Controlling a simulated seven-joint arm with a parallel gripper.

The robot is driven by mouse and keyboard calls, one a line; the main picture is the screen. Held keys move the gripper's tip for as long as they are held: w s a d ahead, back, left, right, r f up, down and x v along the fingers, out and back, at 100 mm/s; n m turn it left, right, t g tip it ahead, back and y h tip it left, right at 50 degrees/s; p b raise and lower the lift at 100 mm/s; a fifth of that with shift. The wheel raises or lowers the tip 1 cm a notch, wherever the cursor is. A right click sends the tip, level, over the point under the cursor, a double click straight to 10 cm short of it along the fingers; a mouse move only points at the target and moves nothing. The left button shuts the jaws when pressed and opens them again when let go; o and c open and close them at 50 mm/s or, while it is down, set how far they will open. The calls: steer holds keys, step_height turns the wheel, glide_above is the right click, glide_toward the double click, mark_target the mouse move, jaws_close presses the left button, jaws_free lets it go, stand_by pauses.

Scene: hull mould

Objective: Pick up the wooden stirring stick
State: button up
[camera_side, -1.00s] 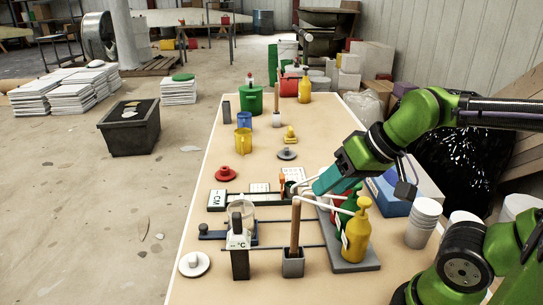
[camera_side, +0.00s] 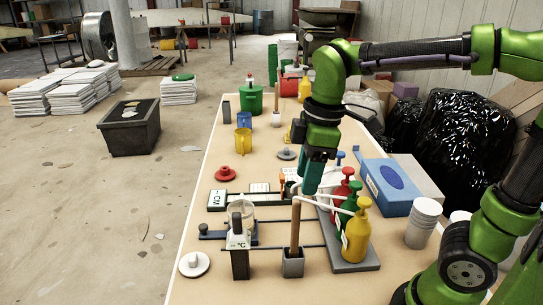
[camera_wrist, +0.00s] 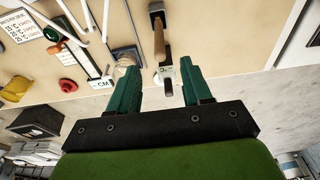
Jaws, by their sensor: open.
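The wooden stirring stick (camera_side: 295,226) is a brown rod standing upright in a small grey square holder (camera_side: 292,264) near the front of the table. In the wrist view the stick (camera_wrist: 159,40) shows ahead of the gap between my fingers, with its holder (camera_wrist: 156,8) at the top edge. My gripper (camera_side: 308,191) points down, its teal fingertips close to the stick's top in the side view; the exact distance is hard to tell. In the wrist view my gripper (camera_wrist: 157,67) is open, with nothing held between its fingers.
Red, green and yellow (camera_side: 357,235) pump bottles stand on a grey tray (camera_side: 356,266) right of the stick, white spouts reaching towards it. A blue box (camera_side: 390,184) lies behind the bottles.

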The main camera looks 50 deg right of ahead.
glide_above(295, 239)
steer(key=f, duration=1.1)
steer(key=shift+w+d+f, duration=0.1)
steer(key=shift+w+d, duration=0.15)
steer(key=shift+w, duration=0.1)
jaws_close()
